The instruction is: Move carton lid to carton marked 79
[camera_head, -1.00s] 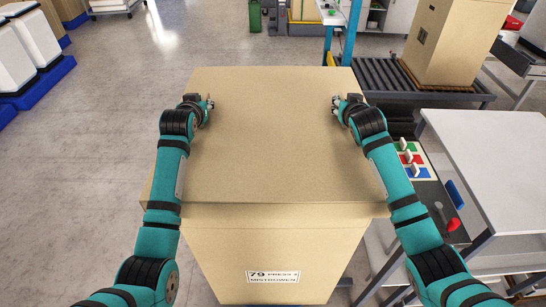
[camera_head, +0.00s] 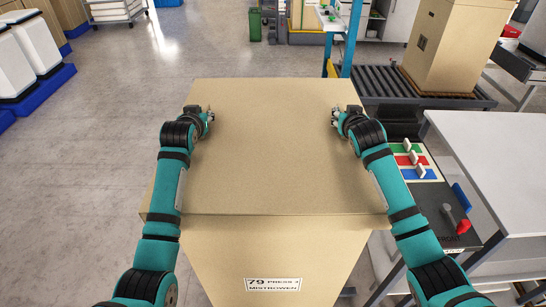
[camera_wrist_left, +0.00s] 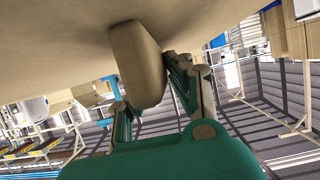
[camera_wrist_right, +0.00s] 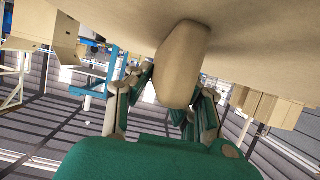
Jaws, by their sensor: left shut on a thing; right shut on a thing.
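The brown carton lid (camera_head: 270,150) lies flat over the top of the carton marked 79 (camera_head: 270,250), its front edge jutting out past the carton's front wall. I cannot tell whether it rests fully on the carton. The label with 79 is on the carton's front. My left gripper (camera_head: 208,115) is at the lid's far left and my right gripper (camera_head: 337,117) at its far right. In the left wrist view, my left gripper is shut on a beige grip block (camera_wrist_left: 137,62) on the lid. In the right wrist view, my right gripper is shut on a similar block (camera_wrist_right: 182,62).
A roller conveyor (camera_head: 420,88) with another tall carton (camera_head: 455,45) stands at the back right. A white-topped table (camera_head: 495,165) and a dark panel with coloured blocks (camera_head: 413,165) stand close on the right. The floor (camera_head: 90,180) on the left is clear.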

